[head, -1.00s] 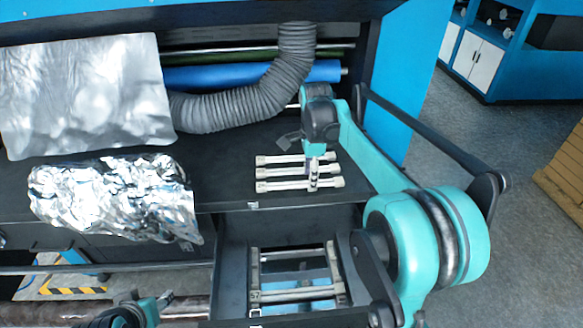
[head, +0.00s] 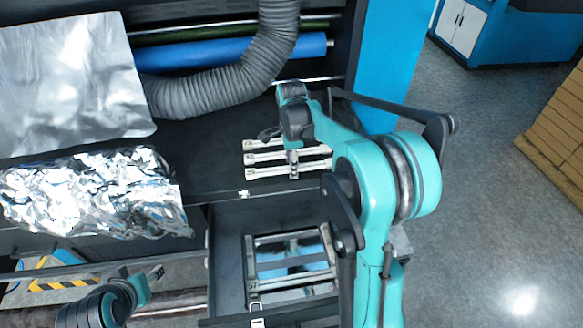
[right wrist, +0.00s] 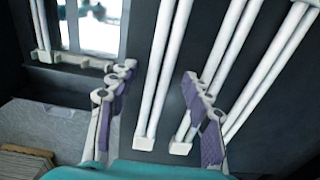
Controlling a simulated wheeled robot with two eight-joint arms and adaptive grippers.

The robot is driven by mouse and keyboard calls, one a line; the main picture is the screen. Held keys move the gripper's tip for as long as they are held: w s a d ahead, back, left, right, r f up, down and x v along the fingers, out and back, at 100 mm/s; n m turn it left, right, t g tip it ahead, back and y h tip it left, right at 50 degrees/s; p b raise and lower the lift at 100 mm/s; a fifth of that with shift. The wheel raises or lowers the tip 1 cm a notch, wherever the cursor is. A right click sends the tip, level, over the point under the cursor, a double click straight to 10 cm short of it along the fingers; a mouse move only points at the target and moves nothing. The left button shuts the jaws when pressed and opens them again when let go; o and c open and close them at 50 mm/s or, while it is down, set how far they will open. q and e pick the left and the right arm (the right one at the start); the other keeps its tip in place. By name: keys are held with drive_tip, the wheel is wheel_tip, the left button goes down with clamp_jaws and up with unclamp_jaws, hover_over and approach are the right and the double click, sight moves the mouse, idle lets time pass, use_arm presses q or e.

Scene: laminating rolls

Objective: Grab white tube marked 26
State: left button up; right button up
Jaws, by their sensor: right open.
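Three white tubes lie side by side on the dark bench: a back one (head: 262,144), a middle one (head: 262,156) and a front one (head: 262,173). No number is legible on them. My right gripper (head: 292,160) hangs over them in the head view. In the right wrist view my right gripper (right wrist: 158,78) is open, its purple-padded fingers apart. The leftmost white tube (right wrist: 163,65) shows between the fingers, and the right finger overlaps another white tube (right wrist: 215,65). Nothing is gripped. My left gripper (head: 152,273) is at the lower left, small and unclear.
An open drawer with a metal frame (head: 250,268) lies in front of the tubes. Crumpled foil (head: 90,190) and a silver sheet (head: 70,80) are at left. A grey ribbed hose (head: 215,95) and a blue roll (head: 215,60) are behind.

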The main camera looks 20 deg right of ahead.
drive_tip(key=shift+s, duration=0.1)
clamp_jaws()
drive_tip(key=shift+r, duration=0.15)
